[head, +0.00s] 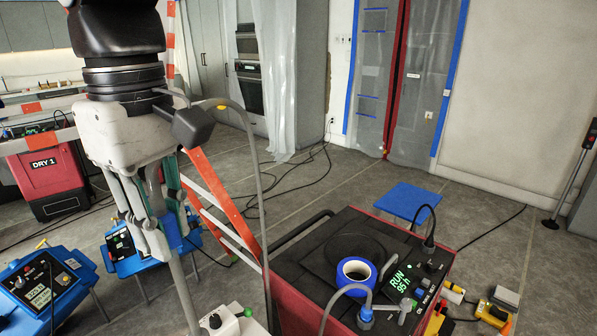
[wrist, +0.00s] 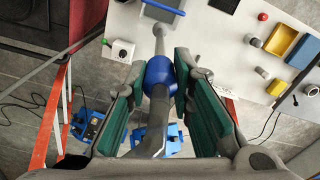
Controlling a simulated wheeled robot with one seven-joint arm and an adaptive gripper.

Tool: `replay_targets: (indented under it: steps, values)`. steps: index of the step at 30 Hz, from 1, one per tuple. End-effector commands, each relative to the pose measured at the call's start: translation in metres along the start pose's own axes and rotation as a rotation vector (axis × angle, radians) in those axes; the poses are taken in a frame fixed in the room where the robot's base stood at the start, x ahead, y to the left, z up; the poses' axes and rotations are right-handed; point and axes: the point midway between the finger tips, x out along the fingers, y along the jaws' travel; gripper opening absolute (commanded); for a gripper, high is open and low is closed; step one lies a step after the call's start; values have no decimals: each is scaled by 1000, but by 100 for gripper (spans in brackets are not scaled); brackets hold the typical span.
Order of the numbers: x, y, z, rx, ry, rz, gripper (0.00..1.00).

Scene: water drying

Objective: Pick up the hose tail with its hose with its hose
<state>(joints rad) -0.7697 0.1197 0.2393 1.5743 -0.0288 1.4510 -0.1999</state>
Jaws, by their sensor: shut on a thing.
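The hose tail (wrist: 160,74) shows in the wrist view as a blue collar on a grey hose (wrist: 158,38). The hose runs above and below the collar. My gripper (wrist: 158,66) is shut on the hose tail, with a green-padded finger on each side. In the head view my gripper (head: 157,246) points down at the left, and a grey hose length (head: 183,290) runs down from it. The collar is hidden there.
A white bench panel (wrist: 225,45) with a yellow bin (wrist: 281,40) lies beyond the fingers. An orange ladder (head: 212,200) is behind my gripper. Blue units (head: 45,285) stand at left.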

Motion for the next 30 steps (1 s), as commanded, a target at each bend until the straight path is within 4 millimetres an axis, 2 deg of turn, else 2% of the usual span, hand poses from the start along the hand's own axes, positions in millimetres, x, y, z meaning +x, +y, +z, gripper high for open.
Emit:
replay_targets:
  steps: [18, 30]
  values:
    - [-50, -2, 1, 2, 1, -1, 0]
    - [-53, 0, 0, 1, 0, 0, 0]
